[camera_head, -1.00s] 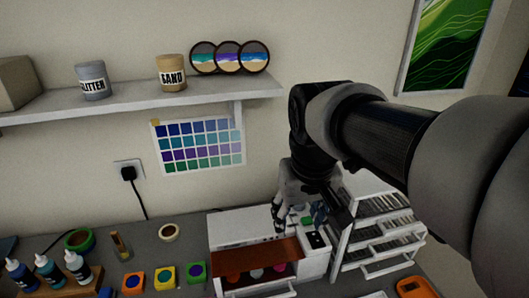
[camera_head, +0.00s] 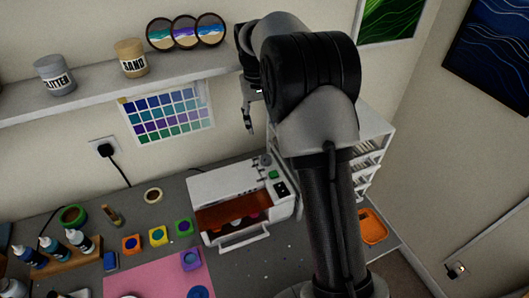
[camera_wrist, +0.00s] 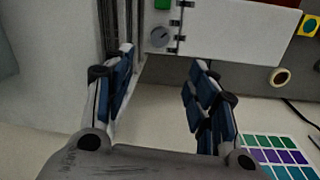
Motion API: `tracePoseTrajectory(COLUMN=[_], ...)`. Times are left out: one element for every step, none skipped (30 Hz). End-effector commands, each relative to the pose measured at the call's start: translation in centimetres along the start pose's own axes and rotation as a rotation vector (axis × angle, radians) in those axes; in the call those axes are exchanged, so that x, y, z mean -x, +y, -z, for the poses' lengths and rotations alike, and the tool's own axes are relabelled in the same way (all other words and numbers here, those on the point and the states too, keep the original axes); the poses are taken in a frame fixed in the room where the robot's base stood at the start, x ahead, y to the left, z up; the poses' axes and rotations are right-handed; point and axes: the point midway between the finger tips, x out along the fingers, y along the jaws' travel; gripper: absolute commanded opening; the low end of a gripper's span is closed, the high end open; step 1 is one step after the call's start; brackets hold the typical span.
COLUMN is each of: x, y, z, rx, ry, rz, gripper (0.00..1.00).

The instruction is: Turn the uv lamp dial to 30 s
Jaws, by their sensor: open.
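The UV lamp (camera_head: 222,186) is a white box with an amber front window, on the grey desk against the wall. Its top right panel carries a grey round dial (camera_head: 265,160), a green button (camera_head: 274,174) and a black switch (camera_head: 281,188). The wrist view shows the dial (camera_wrist: 161,37) close up near the top, below the green button (camera_wrist: 161,4); I cannot read its setting. My gripper (camera_wrist: 160,68) is open and empty, apart from the dial, which lies beyond the fingertips. In the head view my gripper (camera_head: 247,118) is above the lamp's back, partly hidden by my arm.
A white drawer unit (camera_head: 372,150) stands right of the lamp, partly behind my arm. A colour chart (camera_head: 168,113) hangs on the wall under the shelf (camera_head: 100,97). A tape roll (camera_head: 153,195) and several coloured moulds (camera_head: 158,236) lie left of the lamp.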

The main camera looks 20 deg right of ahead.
Motion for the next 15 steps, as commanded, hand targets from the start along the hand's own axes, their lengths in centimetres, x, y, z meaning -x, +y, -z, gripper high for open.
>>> tracePoseTrajectory(x=[-1.3, -1.9, -2.7, -3.4, -4.1, -4.9, -5.6, -6.3, -7.1, -7.8, -8.5, -9.3, -10.0, -10.6, -11.4], y=[0.0, 0.0, 0.0, 0.0, 0.0, 0.0, 0.0, 0.0, 0.0, 0.0, 0.0, 0.0, 0.0, 0.0, 0.0], z=[-0.1, -0.2, -0.1, -0.1, -0.1, -0.2, -0.1, -0.2, -0.1, -0.2, -0.1, -0.2, -0.2, -0.2, -0.1], rx=[0.000, 0.000, 0.000, 0.000, 0.000, 0.000, 0.000, 0.000, 0.000, 0.000, 0.000, 0.001, 0.001, 0.001, 0.001], ry=[-0.005, -0.006, -0.005, -0.006, -0.005, -0.005, -0.005, -0.006, -0.004, -0.005, -0.004, -0.005, -0.004, -0.004, -0.004], rz=[0.000, 0.000, 0.000, 0.000, 0.000, 0.000, 0.000, 0.000, 0.000, 0.000, 0.000, 0.000, 0.000, 0.000, 0.000], gripper=[0.52, 0.52, 0.52, 0.52, 0.52, 0.52, 0.52, 0.52, 0.52, 0.52, 0.52, 0.52, 0.52, 0.52, 0.52])
